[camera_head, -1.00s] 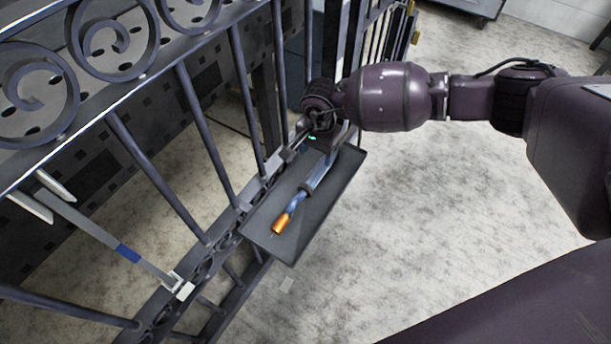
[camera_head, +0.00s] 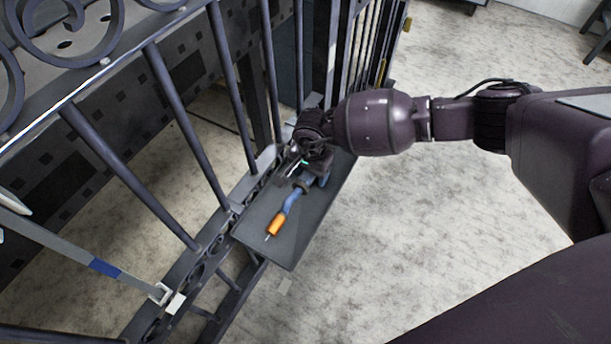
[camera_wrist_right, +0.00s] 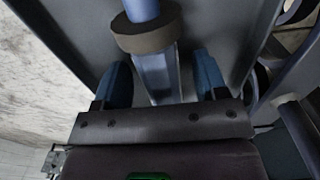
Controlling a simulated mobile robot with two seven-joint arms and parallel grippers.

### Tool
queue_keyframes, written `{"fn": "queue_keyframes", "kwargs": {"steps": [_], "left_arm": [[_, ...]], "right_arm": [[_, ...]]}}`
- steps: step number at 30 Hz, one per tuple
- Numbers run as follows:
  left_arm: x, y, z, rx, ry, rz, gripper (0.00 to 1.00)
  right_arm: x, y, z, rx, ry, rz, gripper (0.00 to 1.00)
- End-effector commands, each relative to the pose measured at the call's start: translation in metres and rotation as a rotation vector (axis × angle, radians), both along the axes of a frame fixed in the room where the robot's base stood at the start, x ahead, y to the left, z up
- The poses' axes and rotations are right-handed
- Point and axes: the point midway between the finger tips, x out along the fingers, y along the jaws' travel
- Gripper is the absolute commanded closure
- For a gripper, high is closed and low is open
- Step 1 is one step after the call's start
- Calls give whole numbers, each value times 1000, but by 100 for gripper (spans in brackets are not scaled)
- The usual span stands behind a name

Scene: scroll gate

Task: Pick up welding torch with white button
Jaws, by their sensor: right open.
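The welding torch (camera_head: 283,211) lies on a dark grey shelf (camera_head: 318,225). It has a blue neck and an orange nozzle pointing to the lower left. My right gripper (camera_head: 306,174) is at its handle end and hides much of the handle; no white button shows. In the right wrist view, the two blue fingers of my right gripper (camera_wrist_right: 163,78) are open, one on each side of the torch handle (camera_wrist_right: 160,72), with gaps visible. A dark collar (camera_wrist_right: 148,30) sits on the torch just beyond the fingertips. My left gripper is not in view.
A dark metal gate (camera_head: 170,130) with bars and scrolls stands along the left, close beside the shelf and my right gripper. A grey bar with a blue band (camera_head: 100,266) lies against the gate at lower left. The floor right of the shelf is clear.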

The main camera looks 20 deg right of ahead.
Motion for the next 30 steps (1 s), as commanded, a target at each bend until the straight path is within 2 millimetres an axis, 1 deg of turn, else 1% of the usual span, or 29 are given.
{"fn": "queue_keyframes", "kwargs": {"steps": [1, 7, 18, 19, 26, 30], "left_arm": [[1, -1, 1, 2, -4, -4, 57], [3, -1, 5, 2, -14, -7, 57], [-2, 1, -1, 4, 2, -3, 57], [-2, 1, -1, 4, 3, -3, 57], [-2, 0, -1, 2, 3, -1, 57], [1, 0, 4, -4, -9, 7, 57]], "right_arm": [[0, 0, -3, 1, 1, 0, 34], [2, 0, 0, 0, -5, 0, 34], [2, 0, 0, -1, -4, 0, 91], [2, 0, 0, 1, -6, 0, 92], [2, 0, 1, 1, -6, 0, 92], [4, 0, 13, 1, -11, 0, 92]]}}
